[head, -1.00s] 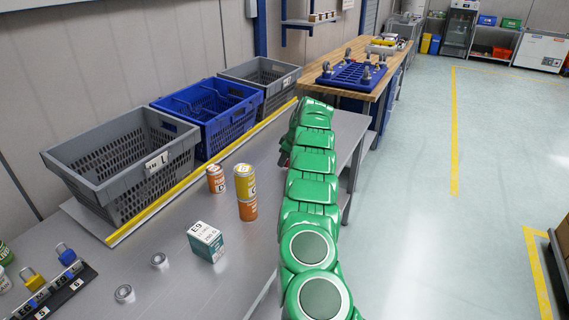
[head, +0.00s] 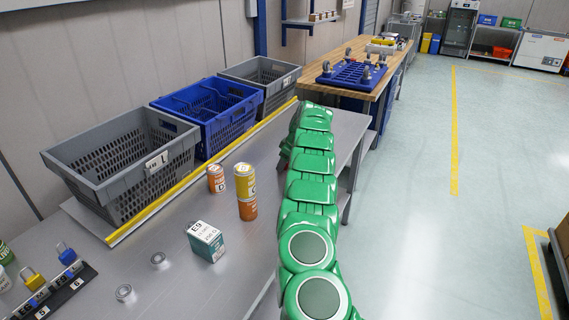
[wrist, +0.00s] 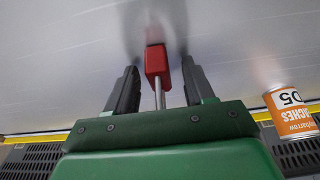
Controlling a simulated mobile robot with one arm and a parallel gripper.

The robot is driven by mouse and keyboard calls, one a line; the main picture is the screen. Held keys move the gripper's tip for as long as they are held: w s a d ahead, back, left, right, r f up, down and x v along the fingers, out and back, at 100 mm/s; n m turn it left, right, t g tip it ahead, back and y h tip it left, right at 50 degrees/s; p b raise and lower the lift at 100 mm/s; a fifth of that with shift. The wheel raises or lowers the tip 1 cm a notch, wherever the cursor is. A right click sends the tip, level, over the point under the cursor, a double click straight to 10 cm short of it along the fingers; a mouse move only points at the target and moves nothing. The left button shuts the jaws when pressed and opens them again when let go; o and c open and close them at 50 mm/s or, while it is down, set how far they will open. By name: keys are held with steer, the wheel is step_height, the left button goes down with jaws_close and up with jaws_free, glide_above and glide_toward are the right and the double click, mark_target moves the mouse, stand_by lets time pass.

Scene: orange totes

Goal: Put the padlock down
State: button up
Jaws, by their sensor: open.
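A red padlock (wrist: 156,62) with a silver shackle shows in the wrist view, on or just over the grey metal tabletop; I cannot tell whether it touches. My gripper (wrist: 160,78) is open, with one dark finger on each side of the padlock and a visible gap on both sides. The shackle points back toward the gripper's palm. In the head view my green arm hides the padlock and most of the gripper.
An orange can (wrist: 292,112) stands right of the gripper in the wrist view. On the grey table (head: 190,285) are stacked cans (head: 246,190), another can (head: 216,178), a box (head: 206,241) and a rack with padlocks (head: 50,293). Grey and blue totes (head: 208,112) line the back.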

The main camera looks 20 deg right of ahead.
steer(key=v, duration=1.2)
steer(key=s+a+r+m+g, duration=0.1)
steer(key=s+a+r+m, duration=0.1)
steer(key=s+a+r, duration=0.9)
steer(key=s+a+r+m+g, duration=0.15)
steer(key=s+a+r, duration=0.25)
steer(key=s+a, duration=0.8)
steer(key=s+d+f+m+h, duration=0.1)
steer(key=s+f, duration=0.1)
steer(key=s, duration=1.2)
steer(key=s+d+f+m+g+h, duration=0.1)
steer(key=s+d+f+m, duration=0.1)
steer(key=s, duration=1.3)
steer(key=s+d+f+m+g+h, duration=0.1)
steer(key=s+d+f+m, duration=0.1)
steer(key=s, duration=1.3)
steer(key=shift+s, duration=0.15)
steer(key=shift+m+g, duration=0.25)
